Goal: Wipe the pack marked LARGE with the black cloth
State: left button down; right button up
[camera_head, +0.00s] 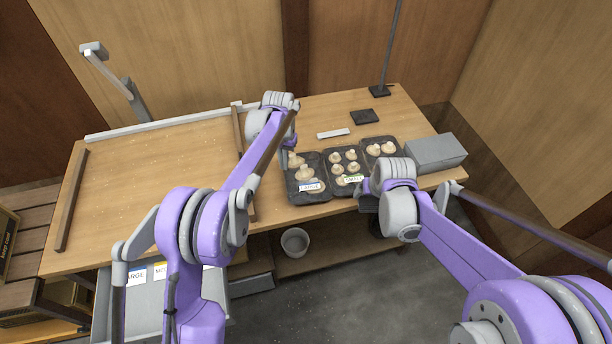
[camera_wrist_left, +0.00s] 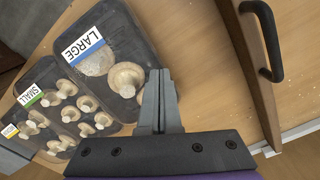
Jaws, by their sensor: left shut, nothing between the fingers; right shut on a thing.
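The pack marked LARGE (camera_head: 291,190) is a black tray with pale mushrooms, near the table's front edge. Its white and blue label shows large in the left wrist view (camera_wrist_left: 84,46). My left gripper (camera_wrist_left: 158,88) is shut and empty, its fingertips over the LARGE pack's side; in the head view my arm mostly hides it. My right gripper (camera_head: 368,202) is at the table's front edge, right of the LARGE pack and in front of the other packs. It is shut on a dark thing, seemingly the black cloth (camera_head: 376,226), mostly hidden behind my wrist.
The SMALL pack (camera_head: 328,180) and a third pack (camera_head: 394,141) stand right of the LARGE pack. A grey box (camera_head: 437,153) is at the right end. A dark square pad (camera_head: 362,117) and white strip (camera_head: 333,133) lie behind. A wooden bar (camera_head: 238,130) stands left; the left tabletop is clear.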

pick_arm(q)
jog(key=shift+f, duration=0.55)
pick_arm(e)
jog(key=shift+s+f, duration=0.1)
jog(key=shift+f, duration=0.3)
pick_arm(q)
jog(key=shift+r, duration=0.1)
pick_arm(e)
jog(key=shift+r, duration=0.1)
